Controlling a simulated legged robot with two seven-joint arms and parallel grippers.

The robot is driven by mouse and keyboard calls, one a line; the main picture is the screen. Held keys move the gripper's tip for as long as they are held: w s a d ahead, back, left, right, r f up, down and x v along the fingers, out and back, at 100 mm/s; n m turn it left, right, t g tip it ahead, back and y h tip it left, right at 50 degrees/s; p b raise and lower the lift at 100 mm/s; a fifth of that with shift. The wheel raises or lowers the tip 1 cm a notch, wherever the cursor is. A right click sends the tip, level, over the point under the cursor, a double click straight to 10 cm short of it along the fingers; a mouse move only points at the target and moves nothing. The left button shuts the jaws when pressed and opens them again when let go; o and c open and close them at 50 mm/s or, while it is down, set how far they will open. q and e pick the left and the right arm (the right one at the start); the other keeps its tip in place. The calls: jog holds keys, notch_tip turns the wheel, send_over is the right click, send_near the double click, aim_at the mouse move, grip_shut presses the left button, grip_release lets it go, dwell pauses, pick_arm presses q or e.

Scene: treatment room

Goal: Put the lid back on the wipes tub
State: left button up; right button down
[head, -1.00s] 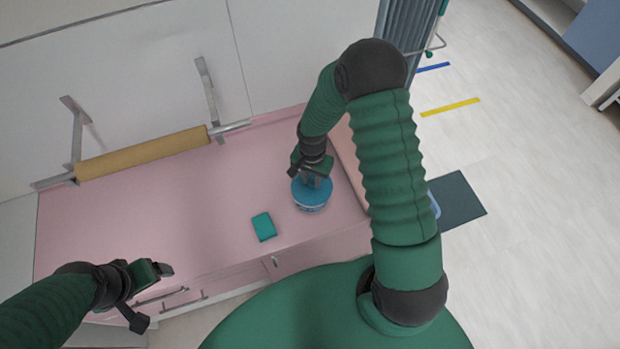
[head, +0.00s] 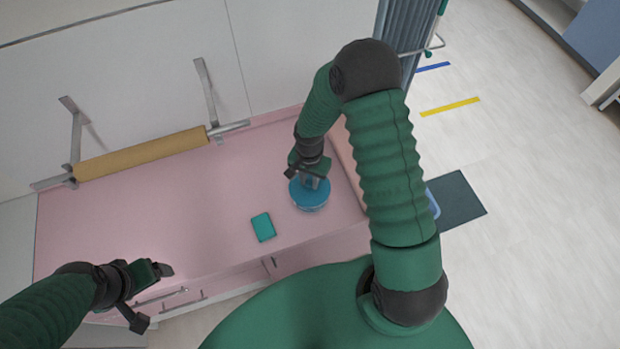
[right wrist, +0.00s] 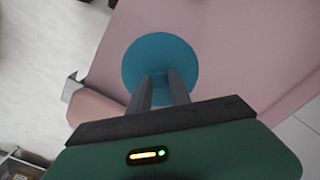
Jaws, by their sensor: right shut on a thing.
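The blue round lid (head: 316,191) is at the right part of the pink couch top. My right gripper (head: 311,182) is shut on the lid from above. In the right wrist view the lid (right wrist: 160,62) is a blue disc at the tips of the two grey fingers (right wrist: 158,82). The wipes tub (head: 309,208) shows as a narrow paler rim under the lid; most of it is hidden. I cannot tell whether the lid is fully seated. My left gripper (head: 165,271) is empty over the couch's front left edge, its fingers seen side-on.
A teal block-like packet (head: 263,227) lies on the pink couch top (head: 150,220), left of the tub. A brown paper roll (head: 140,154) hangs on brackets behind. A pink raised cushion (head: 348,165) is just right of the tub. The couch's left part is clear.

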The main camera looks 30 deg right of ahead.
jog(key=c, duration=1.1)
grip_release()
jog(key=o, duration=0.5)
jog(key=shift+c, duration=0.2)
jog(key=shift+r, duration=0.1)
jog(key=shift+r+p, duration=2.8)
jog(key=shift+r, duration=0.65)
grip_shut()
